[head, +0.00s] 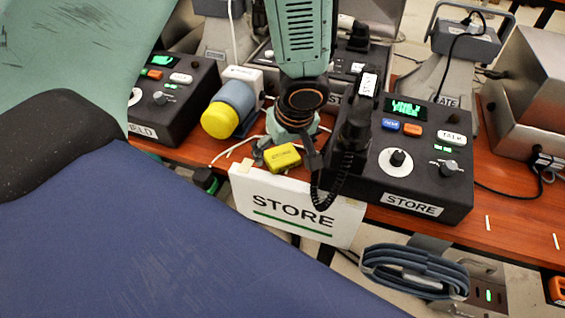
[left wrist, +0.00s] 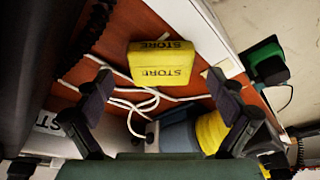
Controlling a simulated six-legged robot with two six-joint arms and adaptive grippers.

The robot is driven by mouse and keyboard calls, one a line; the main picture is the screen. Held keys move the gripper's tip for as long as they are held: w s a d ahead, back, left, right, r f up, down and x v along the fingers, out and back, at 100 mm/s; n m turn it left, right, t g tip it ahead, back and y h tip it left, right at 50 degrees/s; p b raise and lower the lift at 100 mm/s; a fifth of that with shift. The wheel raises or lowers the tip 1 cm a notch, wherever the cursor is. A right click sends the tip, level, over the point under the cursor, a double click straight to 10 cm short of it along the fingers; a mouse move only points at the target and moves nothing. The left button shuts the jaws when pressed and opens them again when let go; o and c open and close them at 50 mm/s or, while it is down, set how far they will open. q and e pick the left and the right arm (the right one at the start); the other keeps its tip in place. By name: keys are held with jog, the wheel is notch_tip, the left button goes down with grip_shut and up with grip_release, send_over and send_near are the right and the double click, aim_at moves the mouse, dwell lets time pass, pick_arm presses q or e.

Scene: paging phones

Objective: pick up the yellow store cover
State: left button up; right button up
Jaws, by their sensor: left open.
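The yellow store cover (head: 282,157) is a small block lying on the reddish-brown desk, just behind the white STORE sign (head: 293,207). In the left wrist view the cover (left wrist: 160,63) shows two yellow faces marked STORE. My left gripper (head: 287,148) is over the desk at the cover. Its fingers (left wrist: 162,86) are open and spread wide, one on each side of the cover in the left wrist view. The cover lies toward the fingertips, with nothing gripped. My right gripper is not in view.
The STORE phone console (head: 412,160) stands close on the right, with its black handset and coiled cord near my gripper. A blue and yellow cylinder (head: 229,108) lies to the left. White cables (left wrist: 130,102) run across the desk around the cover.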

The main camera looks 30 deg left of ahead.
pick_arm(q)
jog(key=shift+w+a+f, duration=0.1)
jog(key=shift+a+f, duration=0.2)
jog(key=shift+f, duration=0.35)
jog(key=shift+d+r, duration=0.2)
jog(key=shift+a+f, duration=0.1)
jog(key=shift+a, duration=0.05)
jog(key=c, duration=1.4)
jog(key=shift+o, duration=0.2)
jog(key=shift+r, duration=0.2)
